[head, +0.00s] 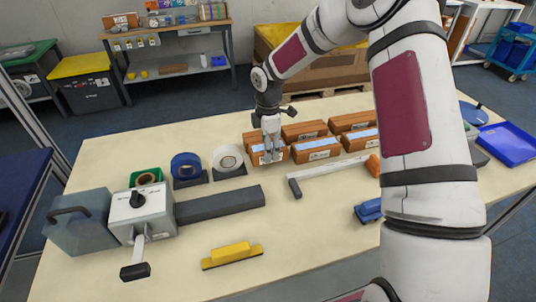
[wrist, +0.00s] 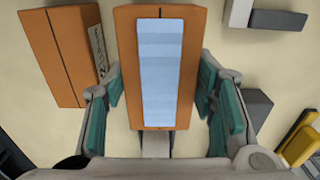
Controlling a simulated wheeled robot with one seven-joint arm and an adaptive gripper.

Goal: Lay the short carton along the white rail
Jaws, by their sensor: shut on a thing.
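My gripper (head: 271,153) points down at the left end of a group of orange-brown cartons. In the wrist view its teal-padded fingers (wrist: 160,100) are on both sides of a carton (wrist: 121,60) with a pale blue strip on top, shut on it. This carton also shows in the head view (head: 257,159), partly covered by the fingers. I cannot tell whether it is lifted. The white rail (head: 332,170) lies to the right and nearer, with a dark end piece (head: 295,188) at its left; no carton is seen along its near side.
Several cartons (head: 317,151) stand close by on the right and behind. Tape rolls (head: 228,160) stand to the left. A dark grey bar (head: 220,205), a grey machine (head: 140,215) and a yellow block (head: 232,254) lie nearer. The table (head: 310,245) is bare at front centre.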

